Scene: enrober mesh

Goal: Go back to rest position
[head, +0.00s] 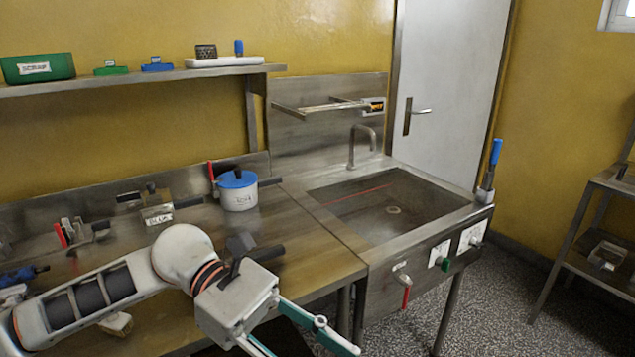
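My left arm comes in from the left over the steel worktop (315,252). Its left gripper (303,342) hangs past the front edge, low in the middle of the head view. Its two teal-edged fingers stand well apart, and nothing shows between them. The tip of the lower finger is cut off by the bottom of the picture. My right gripper is not in view.
A steel sink (392,208) adjoins the worktop on the right. A blue-lidded pot (239,196) stands near the back, and a labelled steel block (157,207) is left of it.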

